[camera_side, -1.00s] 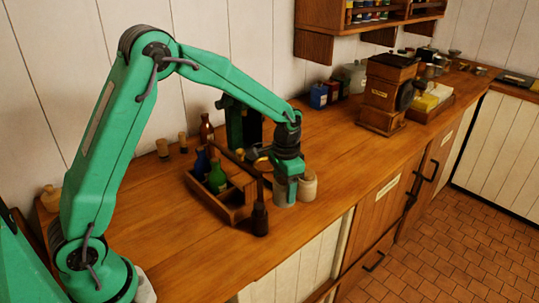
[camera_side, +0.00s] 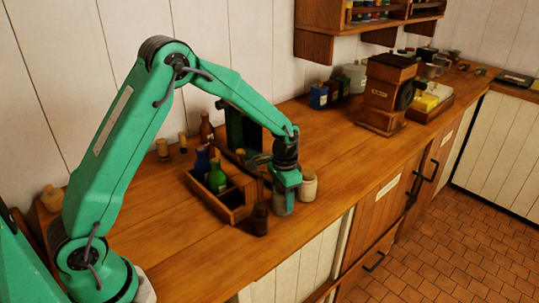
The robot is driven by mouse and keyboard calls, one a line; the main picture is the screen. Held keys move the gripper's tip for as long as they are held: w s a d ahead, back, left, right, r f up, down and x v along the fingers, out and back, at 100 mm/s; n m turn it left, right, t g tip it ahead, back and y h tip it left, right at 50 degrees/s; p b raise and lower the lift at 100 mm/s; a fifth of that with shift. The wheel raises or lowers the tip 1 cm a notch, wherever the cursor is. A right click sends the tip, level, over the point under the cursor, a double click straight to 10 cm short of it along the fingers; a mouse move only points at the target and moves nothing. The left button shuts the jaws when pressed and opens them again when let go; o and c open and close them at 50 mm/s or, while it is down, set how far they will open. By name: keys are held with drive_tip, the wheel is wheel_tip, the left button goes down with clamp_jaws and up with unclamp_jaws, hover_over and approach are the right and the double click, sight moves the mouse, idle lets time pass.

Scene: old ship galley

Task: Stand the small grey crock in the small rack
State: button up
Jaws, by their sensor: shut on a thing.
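The small grey crock (camera_side: 282,204) is in my gripper (camera_side: 285,190), whose jaws are shut on it. The crock looks upright, and its upper part is hidden by the jaws. I cannot tell whether its base touches the counter. The small wooden rack (camera_side: 235,215) stands just to the left of the crock. A green bottle (camera_side: 216,177) and a blue bottle (camera_side: 201,161) stand in its left part. The crock is outside the rack, beside its right end.
A cream crock (camera_side: 308,186) stands close to the right of my gripper. A dark brown vessel (camera_side: 260,219) stands at the rack's front right corner. A brown bottle (camera_side: 206,130) is behind the rack. The counter right of the cream crock is clear up to the wooden grinder (camera_side: 383,95).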

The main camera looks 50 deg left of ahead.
drive_tip(key=shift+f, duration=0.15)
drive_tip(key=o, duration=1.3)
drive_tip(key=shift+c, duration=0.2)
wheel_tip(320, 180, up, 7)
drive_tip(key=shift+a, duration=0.1)
drive_tip(key=shift+r, duration=0.4)
